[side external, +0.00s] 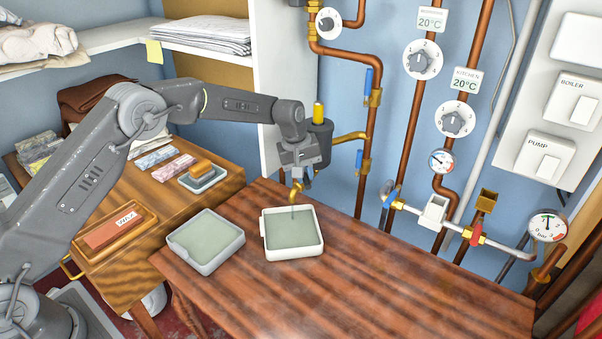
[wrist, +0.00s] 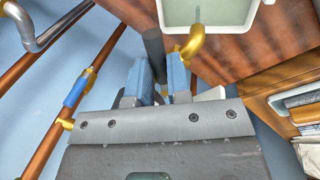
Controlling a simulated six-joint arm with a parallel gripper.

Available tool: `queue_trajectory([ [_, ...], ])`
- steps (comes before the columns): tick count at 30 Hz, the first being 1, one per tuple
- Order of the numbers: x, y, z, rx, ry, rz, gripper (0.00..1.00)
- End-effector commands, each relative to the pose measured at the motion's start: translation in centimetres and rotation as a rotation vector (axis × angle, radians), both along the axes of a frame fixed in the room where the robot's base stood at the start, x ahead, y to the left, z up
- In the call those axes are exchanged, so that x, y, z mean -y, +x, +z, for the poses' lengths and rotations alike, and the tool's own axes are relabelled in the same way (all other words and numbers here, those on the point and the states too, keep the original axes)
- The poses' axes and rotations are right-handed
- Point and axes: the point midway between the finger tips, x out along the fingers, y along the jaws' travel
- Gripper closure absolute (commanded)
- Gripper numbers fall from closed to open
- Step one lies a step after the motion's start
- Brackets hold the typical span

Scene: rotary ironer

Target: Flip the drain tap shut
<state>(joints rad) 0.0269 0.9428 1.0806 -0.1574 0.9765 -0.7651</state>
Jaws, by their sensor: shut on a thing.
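The drain tap's brass spout (side external: 296,187) curves down over a white tray (side external: 264,240) of pale green liquid. A thin thread shows below its mouth. The spout also shows in the wrist view (wrist: 194,42), with a dark bar (wrist: 153,50) beside it, probably the tap's lever. My gripper (wrist: 163,68) is shut on this dark bar, its blue-padded fingers on either side. In the side view my gripper (side external: 300,165) is just above the spout and hides most of the tap body, so the lever's exact angle cannot be told.
A second tray (side external: 205,241) stands left of the first on the wooden worktop (side external: 390,275). A brass branch pipe (side external: 350,137) runs behind my gripper to copper risers with blue-handled valves (side external: 368,80). The right part of the worktop is clear.

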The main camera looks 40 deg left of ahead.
Motion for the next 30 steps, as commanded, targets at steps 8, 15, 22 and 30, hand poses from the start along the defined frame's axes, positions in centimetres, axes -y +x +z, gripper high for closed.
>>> queue_trajectory([
  [8,0.25,0.31,0.03,0.002,0.001,0.09,1.0],
  [15,0.28,0.36,0.03,0.002,0.001,0.109,1.0],
  [22,0.27,0.36,0.04,0.002,0.001,0.109,1.0],
  [30,0.27,0.34,0.03,0.001,0.0,0.108,0.62],
])
